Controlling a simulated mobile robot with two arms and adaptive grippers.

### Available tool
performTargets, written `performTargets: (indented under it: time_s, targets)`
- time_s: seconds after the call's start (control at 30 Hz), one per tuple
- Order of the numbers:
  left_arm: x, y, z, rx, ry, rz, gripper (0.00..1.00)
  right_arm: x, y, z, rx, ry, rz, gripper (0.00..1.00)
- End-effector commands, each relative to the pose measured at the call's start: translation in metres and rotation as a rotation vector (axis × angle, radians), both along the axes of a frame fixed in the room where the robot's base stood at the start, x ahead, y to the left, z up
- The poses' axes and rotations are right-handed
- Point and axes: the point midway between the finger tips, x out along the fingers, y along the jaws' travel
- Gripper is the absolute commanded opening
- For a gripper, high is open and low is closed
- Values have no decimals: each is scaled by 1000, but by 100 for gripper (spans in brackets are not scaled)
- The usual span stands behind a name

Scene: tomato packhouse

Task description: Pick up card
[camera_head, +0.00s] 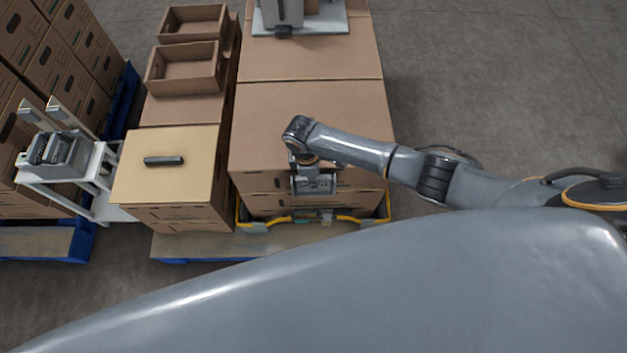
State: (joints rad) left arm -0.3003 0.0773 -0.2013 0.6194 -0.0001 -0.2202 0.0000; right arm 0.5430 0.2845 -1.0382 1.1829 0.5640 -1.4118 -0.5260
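My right arm comes in from the right and bends down over the front of a brown carton stack. My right gripper (314,186) is at the stack's near side, above a yellow-and-grey frame (350,219). Its fingers are too small and dark to tell open from shut, and I cannot see anything held. I cannot make out a card for certain; the gripper and my own grey body hide part of the front area. My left gripper is not in view.
Large brown cartons (305,120) stand in the middle. A lighter carton (185,190) with a dark bar (164,161) on top is to the left. Open trays (185,72) are behind it. A white stand (103,165) is further left. Grey floor (500,90) is clear at right.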

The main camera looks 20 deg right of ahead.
Motion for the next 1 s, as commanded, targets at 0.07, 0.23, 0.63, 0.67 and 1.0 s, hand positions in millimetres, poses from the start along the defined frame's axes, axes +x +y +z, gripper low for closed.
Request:
performTargets:
  time_s: [0.07, 0.23, 0.63, 0.67, 1.0]
  targets:
    - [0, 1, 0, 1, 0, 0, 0, 0, 0, 0, 0, 0, 0, 23]
    - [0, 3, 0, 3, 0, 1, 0, 0, 0, -1, 0, 1, 0, 23]
    - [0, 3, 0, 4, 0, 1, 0, 0, 0, -5, 0, 1, 0, 23]
    - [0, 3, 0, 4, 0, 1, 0, 0, 0, -5, 0, 1, 0, 23]
    - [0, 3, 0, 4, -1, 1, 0, 0, 0, -5, 0, 1, 0, 0]
